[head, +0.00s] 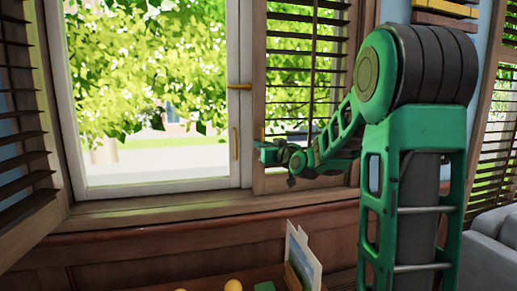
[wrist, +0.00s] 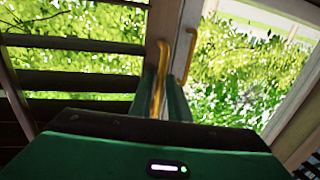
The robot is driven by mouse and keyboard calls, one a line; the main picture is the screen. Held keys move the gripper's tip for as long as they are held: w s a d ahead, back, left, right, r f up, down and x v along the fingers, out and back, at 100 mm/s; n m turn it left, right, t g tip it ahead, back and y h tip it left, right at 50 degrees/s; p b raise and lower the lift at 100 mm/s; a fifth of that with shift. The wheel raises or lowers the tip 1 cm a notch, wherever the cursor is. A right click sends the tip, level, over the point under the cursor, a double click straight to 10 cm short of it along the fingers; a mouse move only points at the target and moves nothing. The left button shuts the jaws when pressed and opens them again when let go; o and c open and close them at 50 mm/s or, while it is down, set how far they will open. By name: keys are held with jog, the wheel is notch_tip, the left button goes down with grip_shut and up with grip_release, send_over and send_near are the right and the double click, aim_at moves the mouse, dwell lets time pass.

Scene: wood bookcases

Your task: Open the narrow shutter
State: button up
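The narrow shutter (head: 288,45), a brown wooden frame with dark slats, stands right of the window glass in the head view. Its slats fill the left of the wrist view (wrist: 75,82). A yellow brass handle (wrist: 156,88) stands upright on its wooden edge stile (wrist: 160,22). My gripper (head: 264,153) is at the shutter's lower left edge. In the wrist view its two green fingers (wrist: 163,88) stand close on either side of the handle and look closed on it. The exact contact is partly hidden by my gripper's body. In the head view my arm covers the shutter's lower right.
A white-framed window (head: 246,50) with a brass latch (head: 239,87) adjoins the shutter. Another slatted shutter (head: 22,125) is at far left. The wooden sill (head: 150,212) runs below. A picture card (head: 302,258) and yellow items stand low in front. A grey sofa (head: 490,255) is at right.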

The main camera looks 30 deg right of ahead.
jog(key=shift+w, duration=0.1)
grip_shut()
jog(key=shift+a, duration=0.1)
dwell(1.2)
